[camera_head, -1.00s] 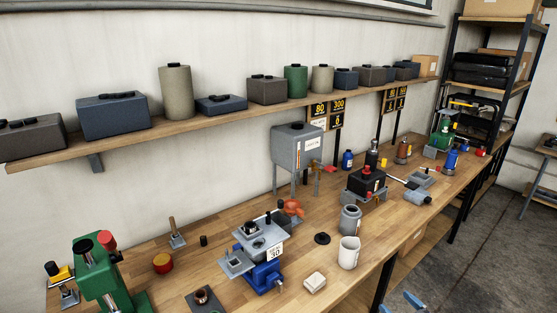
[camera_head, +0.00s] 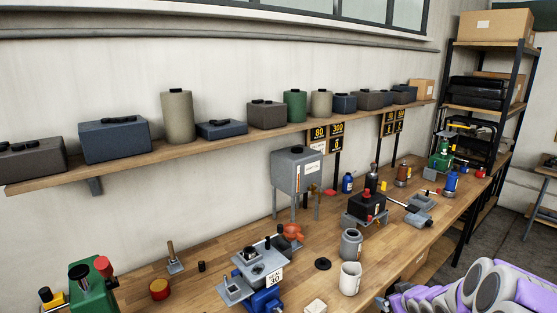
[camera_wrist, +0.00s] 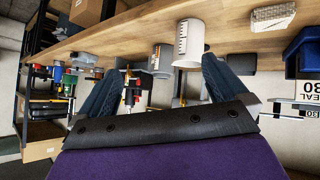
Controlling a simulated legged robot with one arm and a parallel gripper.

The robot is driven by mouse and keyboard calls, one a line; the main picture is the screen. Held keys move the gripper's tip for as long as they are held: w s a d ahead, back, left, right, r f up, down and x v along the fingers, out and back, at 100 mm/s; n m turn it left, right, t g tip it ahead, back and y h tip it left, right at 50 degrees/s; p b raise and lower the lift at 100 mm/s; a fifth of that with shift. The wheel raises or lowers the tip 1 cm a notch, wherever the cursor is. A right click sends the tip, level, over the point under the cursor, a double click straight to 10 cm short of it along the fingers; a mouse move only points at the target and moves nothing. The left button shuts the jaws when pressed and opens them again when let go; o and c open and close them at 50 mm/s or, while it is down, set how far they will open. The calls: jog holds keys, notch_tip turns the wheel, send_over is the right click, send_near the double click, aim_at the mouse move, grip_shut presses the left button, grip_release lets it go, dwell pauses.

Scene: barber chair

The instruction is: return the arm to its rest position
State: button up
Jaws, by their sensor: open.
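My gripper (camera_wrist: 160,66) shows in the wrist view with its two dark fingers wide apart and nothing held between them. Its dark mounting bar and purple body fill the lower part of that view. In the head view my purple and grey arm (camera_head: 480,290) is at the lower right, folded beside the bench's front edge. Most of the gripper is hidden or out of frame there. In the wrist view the bench and its things appear upside down, and the white cup (camera_wrist: 189,42) lies beyond the fingers, apart from them.
The wooden bench (camera_head: 215,262) carries a white mug (camera_head: 350,278), a grey canister (camera_head: 350,243), a blue-based press (camera_head: 262,272) and a grey tank (camera_head: 298,170). A wall shelf (camera_head: 150,148) holds several boxes and cylinders. A black rack (camera_head: 515,95) stands at the far right. Open floor lies right of the bench.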

jog(key=s+a+r+m+g, duration=0.1)
jog(key=s+a+r+g, duration=0.2)
jog(key=s+a, duration=0.4)
jog(key=s+a+r+m+g, duration=0.1)
jog(key=s+a+r+g, duration=0.3)
jog(key=s, duration=1.8)
jog(key=s+a+r+m+g, duration=0.1)
jog(key=s+a+r+g, duration=0.3)
jog(key=s+a, duration=0.6)
jog(key=s+r, duration=0.1)
jog(key=s, duration=0.4)
jog(key=shift+s+r, duration=0.2)
jog(key=shift+s, duration=0.05)
